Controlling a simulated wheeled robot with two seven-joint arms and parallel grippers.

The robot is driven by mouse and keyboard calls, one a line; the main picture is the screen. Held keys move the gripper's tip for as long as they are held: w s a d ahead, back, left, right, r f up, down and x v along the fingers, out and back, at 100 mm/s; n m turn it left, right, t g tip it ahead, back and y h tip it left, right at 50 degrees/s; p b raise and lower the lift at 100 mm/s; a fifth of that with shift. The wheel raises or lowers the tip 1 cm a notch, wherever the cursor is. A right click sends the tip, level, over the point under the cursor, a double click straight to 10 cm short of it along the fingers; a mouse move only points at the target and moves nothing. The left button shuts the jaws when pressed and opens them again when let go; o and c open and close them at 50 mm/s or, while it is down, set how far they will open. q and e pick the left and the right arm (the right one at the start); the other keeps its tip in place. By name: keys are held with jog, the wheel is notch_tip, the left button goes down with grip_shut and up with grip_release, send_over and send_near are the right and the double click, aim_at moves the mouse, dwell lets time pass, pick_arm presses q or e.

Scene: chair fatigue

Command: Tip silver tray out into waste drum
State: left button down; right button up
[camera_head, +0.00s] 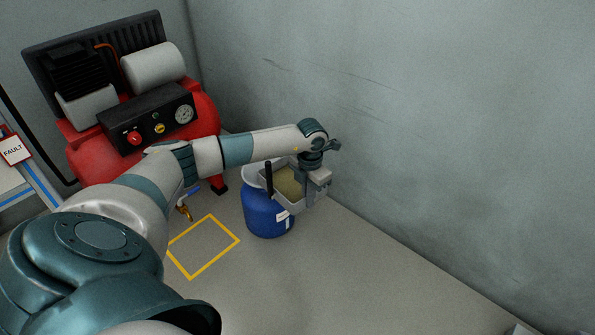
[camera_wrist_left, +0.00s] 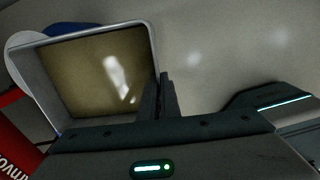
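The silver tray (camera_head: 313,200) hangs from my left gripper (camera_head: 317,180) over the right side of the blue waste drum (camera_head: 262,214). It holds a yellowish-brown, shiny content that looks like liquid. In the left wrist view the tray (camera_wrist_left: 153,45) fills the left side, and the fingers of my left gripper (camera_wrist_left: 166,85) are close together on its right wall. The tray looks about level or slightly tilted. The drum's blue side (camera_wrist_left: 68,29) shows behind the tray there. The tray hides much of the drum's opening. My right gripper is not in view.
A red compressor (camera_head: 90,155) stands behind and left of the drum. A brass tap (camera_head: 185,212) is below it, by a yellow floor square (camera_head: 203,246). A grey wall (camera_head: 420,120) rises close behind and right of the tray. The floor in front is clear.

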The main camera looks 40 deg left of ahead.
aim_at(297, 198)
pick_arm(q)
jog(key=a+n, duration=0.1)
jog(key=a+f+n, duration=0.1)
jog(key=s+a+n, duration=0.1)
jog(key=shift+a+f, duration=0.2)
jog(key=shift+f, duration=0.1)
jog(key=shift+f, duration=0.1)
